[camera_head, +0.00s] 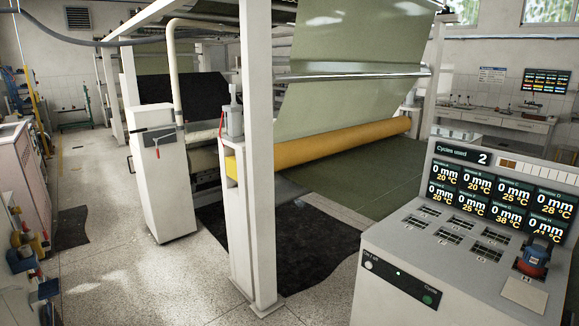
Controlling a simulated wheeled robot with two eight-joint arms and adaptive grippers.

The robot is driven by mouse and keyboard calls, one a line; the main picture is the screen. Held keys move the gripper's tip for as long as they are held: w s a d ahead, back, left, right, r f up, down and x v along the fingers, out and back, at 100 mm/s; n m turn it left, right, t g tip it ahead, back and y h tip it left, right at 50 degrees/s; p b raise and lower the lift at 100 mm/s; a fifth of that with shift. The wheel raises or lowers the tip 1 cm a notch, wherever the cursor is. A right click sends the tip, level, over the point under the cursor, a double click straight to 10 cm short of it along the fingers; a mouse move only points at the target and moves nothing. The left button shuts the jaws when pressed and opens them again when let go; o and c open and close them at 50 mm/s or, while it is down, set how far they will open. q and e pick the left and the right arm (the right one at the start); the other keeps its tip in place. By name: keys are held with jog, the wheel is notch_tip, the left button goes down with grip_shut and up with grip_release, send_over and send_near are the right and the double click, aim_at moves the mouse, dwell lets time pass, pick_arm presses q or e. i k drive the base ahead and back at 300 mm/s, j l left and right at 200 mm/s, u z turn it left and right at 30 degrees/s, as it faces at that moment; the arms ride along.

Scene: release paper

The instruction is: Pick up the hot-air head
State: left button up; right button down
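I cannot tell for sure which thing is the hot-air head. A small dark blue and red device (533,258) stands on the right part of the grey console (385,240), behind a pale square plate (524,293). A grey box-shaped unit (232,121) with a red part sits on a white stand by the front post. Neither of my grippers is in view.
The console's display panel (484,157) reads "Cycles used 2". A large machine with green sheet (350,75) and an orange roller (330,142) fills the middle. Blue, yellow and red items (22,255) stand at the left edge. Speckled floor (130,275) is open at front left.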

aim_at(534, 257)
jog(key=z, duration=1.25)
